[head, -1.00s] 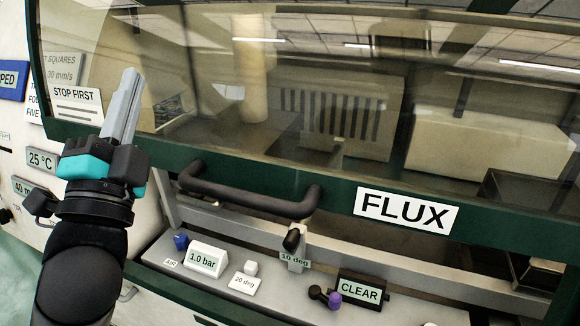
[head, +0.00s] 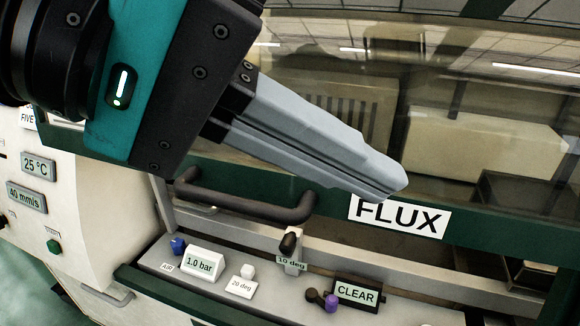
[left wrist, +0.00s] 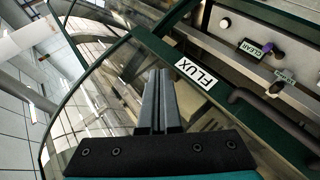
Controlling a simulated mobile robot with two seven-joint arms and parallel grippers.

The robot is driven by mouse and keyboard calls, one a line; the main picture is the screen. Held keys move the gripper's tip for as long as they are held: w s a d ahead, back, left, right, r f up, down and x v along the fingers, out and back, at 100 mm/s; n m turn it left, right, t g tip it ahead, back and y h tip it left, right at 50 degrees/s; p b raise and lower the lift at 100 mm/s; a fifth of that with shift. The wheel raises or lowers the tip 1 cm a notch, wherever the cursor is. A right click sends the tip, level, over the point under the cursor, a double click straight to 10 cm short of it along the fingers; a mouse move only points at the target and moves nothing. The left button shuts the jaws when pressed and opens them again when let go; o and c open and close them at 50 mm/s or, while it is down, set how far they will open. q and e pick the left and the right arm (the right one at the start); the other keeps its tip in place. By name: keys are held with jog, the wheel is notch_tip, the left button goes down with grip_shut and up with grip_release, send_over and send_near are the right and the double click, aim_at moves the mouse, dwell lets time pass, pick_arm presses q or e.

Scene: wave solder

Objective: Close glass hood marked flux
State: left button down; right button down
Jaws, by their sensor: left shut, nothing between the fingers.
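The glass hood (head: 480,130) has a dark green frame and a white label reading FLUX (head: 398,217) on its lower bar. A black bar handle (head: 250,207) is fixed to that bar, left of the label. The hood stands raised, with a gap between its lower bar and the control ledge. My left gripper (head: 398,183) is shut and empty, in front of the glass, its tips just above the label and overlapping its top edge in the head view. In the left wrist view the shut fingers (left wrist: 158,75) lie over the glass beside the label (left wrist: 196,75). My right gripper is out of view.
Below the hood is a ledge with a 1.0 bar display (head: 202,262), a 20 deg plate (head: 241,287), a 10 deg tag (head: 291,264) and a CLEAR sign (head: 356,292) with small knobs. A white panel with a 25 °C display (head: 38,167) stands left.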

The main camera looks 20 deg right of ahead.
pick_arm(q)
jog(key=w+a+r+m+t+y, duration=0.1)
jog(key=w+a+m+t+y, duration=0.1)
jog(key=w+a+t+y, duration=0.4)
jog(key=t+h+b, duration=0.1)
jog(key=b, duration=0.2)
send_over(305, 192)
jog(key=s+a, duration=0.2)
jog(key=a, duration=0.1)
jog(key=f, duration=0.7)
jog(key=shift+w+d, duration=0.15)
jog(key=shift+w, duration=0.05)
jog(key=shift+s+d+f+b, duration=0.1)
jog(key=shift+d+f+b, duration=0.1)
jog(key=shift+f+b, duration=0.75)
jog(key=shift+s+d+f, duration=0.1)
jog(key=shift+s+f, duration=0.05)
jog(key=shift+f, duration=0.75)
